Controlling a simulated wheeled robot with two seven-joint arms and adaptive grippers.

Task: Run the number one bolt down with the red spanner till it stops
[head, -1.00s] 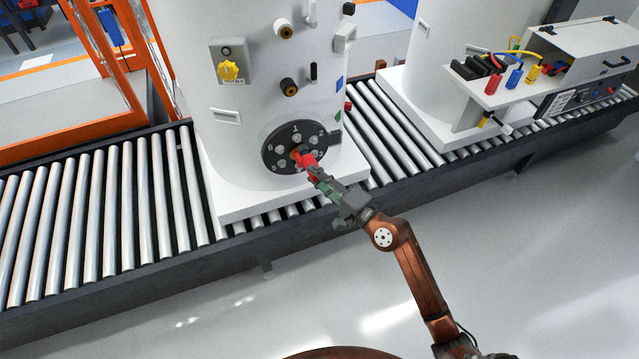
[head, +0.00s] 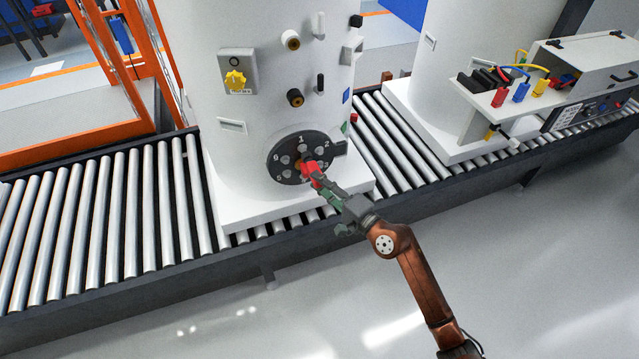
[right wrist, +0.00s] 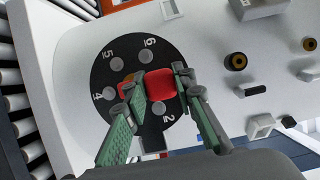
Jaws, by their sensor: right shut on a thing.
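The red spanner (head: 313,172) is at the round black bolt flange (head: 279,163) low on the white tank. My right gripper (head: 321,182) is shut on it. In the right wrist view the red spanner (right wrist: 160,85) sits between the green-padded fingers, close over the flange (right wrist: 105,75). The numbers 2, 4, 5 and 6 show there with grey bolts beside some of them. The number one bolt is not clearly visible in the right wrist view, and I cannot tell how the spanner's end sits on it. My left gripper is out of view.
The tank (head: 225,165) stands on a white base on the roller conveyor (head: 110,215). A yellow knob (head: 235,80) and dark fittings project from the tank above the flange. A second tank and a shelf with coloured connectors (head: 510,90) stand to the right. The floor in front is clear.

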